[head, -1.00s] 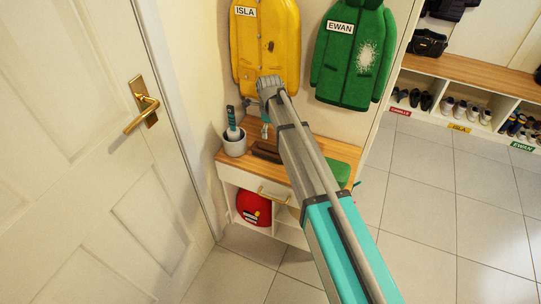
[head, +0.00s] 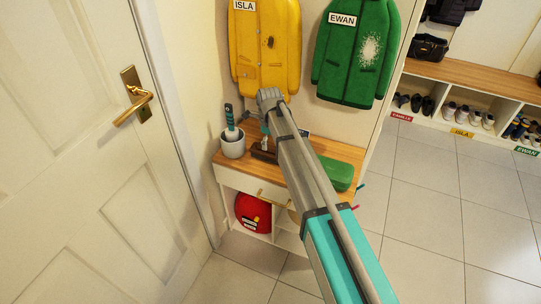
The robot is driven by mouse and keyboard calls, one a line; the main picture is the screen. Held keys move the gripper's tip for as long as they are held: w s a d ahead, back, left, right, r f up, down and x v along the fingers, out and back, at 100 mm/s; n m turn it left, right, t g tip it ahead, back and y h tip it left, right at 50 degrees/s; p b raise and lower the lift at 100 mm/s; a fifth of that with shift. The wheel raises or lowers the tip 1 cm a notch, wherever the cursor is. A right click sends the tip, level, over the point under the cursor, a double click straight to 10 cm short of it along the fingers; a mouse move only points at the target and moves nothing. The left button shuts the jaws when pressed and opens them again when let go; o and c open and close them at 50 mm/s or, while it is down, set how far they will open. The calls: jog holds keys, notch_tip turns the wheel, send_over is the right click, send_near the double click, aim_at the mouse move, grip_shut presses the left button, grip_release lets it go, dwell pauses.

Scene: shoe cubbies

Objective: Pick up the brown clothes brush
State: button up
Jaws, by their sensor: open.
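The brown clothes brush (head: 263,155) lies on the wooden top of the small cabinet, just right of the grey pot. Its right part is hidden behind my arm. My gripper (head: 265,138) points down just above the brush, with its fingers partly hidden by my own wrist. It is open. I cannot tell from this view whether the fingertips touch the brush.
A grey pot (head: 232,147) with a teal-handled tool stands left of the brush. A green case (head: 337,173) lies to the right. Yellow (head: 265,45) and green (head: 355,50) coats hang behind. A white door (head: 70,170) is at left. Tiled floor is clear at right.

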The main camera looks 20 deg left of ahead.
aim_at(269, 147)
dwell(0.3)
jog(key=shift+w+f+b, duration=0.1)
jog(key=shift+f+b, duration=2.5)
jog(key=shift+f, duration=0.05)
jog(key=c, duration=1.1)
jog(key=shift+c, duration=0.2)
jog(key=shift+r, duration=0.15)
notch_tip(269, 147, up, 3)
jog(key=p, duration=0.3)
jog(key=shift+r, duration=0.1)
jog(key=s+d+r+p, duration=0.2)
jog(key=s+r+p, duration=0.7)
jog(key=s, duration=0.4)
jog(key=shift+s+d+r+p, duration=0.3)
jog(key=shift+s+p, duration=0.1)
jog(key=shift+p, duration=0.15)
